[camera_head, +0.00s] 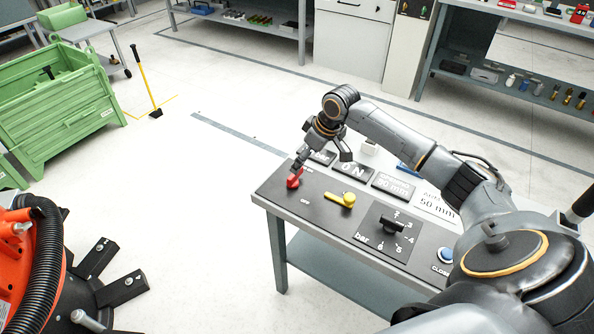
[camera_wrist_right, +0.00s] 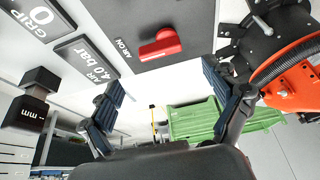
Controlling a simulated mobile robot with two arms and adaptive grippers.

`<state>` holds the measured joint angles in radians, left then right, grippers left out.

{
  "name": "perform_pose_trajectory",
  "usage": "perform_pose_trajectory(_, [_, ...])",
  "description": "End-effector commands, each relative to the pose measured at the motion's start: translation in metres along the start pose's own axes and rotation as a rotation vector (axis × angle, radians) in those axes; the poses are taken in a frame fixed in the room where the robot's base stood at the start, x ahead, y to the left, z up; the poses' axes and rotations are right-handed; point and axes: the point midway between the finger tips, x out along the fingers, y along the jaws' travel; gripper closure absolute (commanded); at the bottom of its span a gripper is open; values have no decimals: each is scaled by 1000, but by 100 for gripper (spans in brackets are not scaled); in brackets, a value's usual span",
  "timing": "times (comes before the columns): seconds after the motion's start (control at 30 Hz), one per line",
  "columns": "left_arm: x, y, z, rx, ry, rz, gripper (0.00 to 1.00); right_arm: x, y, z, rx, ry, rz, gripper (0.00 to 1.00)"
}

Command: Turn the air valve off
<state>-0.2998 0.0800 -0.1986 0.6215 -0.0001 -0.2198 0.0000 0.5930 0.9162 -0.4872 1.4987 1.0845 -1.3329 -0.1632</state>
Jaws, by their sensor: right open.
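The air valve is a red handle (camera_head: 294,178) at the far left corner of the dark panel on the bench. In the right wrist view the red handle (camera_wrist_right: 158,45) lies beside a label reading "AIR ON". My right gripper (camera_head: 300,163) is right by the handle, above the panel. In the wrist view its two fingers (camera_wrist_right: 167,92) are spread and empty, with the handle beyond their tips and roughly between them. I cannot tell whether a finger touches it. My left gripper is not in view.
A yellow lever (camera_head: 346,200), a black knob (camera_head: 391,223) with a bar scale, and a blue button (camera_head: 445,254) share the bench (camera_head: 262,203). Display plates (camera_head: 352,172) line its back edge. A green crate (camera_head: 60,98) stands left on open floor.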

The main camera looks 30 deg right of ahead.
Motion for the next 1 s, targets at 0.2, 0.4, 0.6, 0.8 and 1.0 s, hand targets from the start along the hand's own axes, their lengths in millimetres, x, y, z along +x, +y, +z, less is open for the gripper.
perform_pose_trajectory(0.2, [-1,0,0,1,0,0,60,45,0,0,1,-2,-1,11])
perform_pose_trajectory(0.4, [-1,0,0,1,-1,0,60,70,-1,0,0,0,-1,11])
perform_pose_trajectory(0.6, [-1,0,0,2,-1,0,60,77,0,0,-1,0,2,11])
perform_pose_trajectory(0.8, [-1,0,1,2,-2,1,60,77,0,0,-1,0,2,11])
perform_pose_trajectory(1.0, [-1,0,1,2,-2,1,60,77,0,0,-1,0,1,52])
